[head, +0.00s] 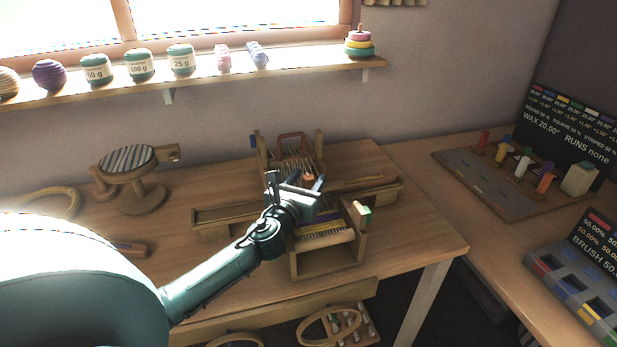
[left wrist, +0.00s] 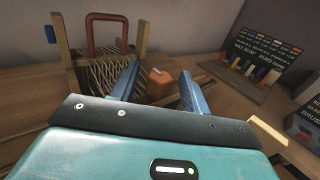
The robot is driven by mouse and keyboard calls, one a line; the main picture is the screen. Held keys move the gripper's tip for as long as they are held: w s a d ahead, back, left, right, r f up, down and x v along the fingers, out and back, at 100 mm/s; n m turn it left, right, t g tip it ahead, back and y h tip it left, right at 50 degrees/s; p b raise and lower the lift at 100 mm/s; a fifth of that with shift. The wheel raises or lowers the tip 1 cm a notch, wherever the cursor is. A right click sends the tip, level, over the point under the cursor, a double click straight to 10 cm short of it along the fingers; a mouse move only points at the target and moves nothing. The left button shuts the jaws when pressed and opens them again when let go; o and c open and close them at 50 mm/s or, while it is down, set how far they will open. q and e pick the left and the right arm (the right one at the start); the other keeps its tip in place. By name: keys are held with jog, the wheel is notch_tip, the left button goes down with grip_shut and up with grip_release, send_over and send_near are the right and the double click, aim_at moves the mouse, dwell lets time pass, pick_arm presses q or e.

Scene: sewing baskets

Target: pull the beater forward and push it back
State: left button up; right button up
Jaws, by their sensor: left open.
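A small wooden table loom (head: 327,261) stands on the table, with warp threads across it. An orange-brown block (head: 308,179), which looks like the beater's grip, sits at the loom's middle; the rest of the beater is largely hidden. My left gripper (head: 305,183) is over the loom, its blue fingers apart. In the left wrist view the block (left wrist: 159,81) lies between and beyond the open fingers (left wrist: 158,84); I cannot tell whether they touch it. A red arched handle (head: 291,135) stands at the loom's back and also shows in the left wrist view (left wrist: 107,18). My right gripper is not in view.
Wooden side trays (head: 226,215) extend from the loom. A striped round stool-like stand (head: 128,160) is on the left. A window shelf (head: 200,82) with yarn balls runs behind. A peg board (head: 515,180) lies on the right table. The table right of the loom is clear.

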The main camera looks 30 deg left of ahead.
pick_arm(q)
jog(key=shift+w+a, duration=0.1)
jog(key=shift+w, duration=0.5)
grip_shut()
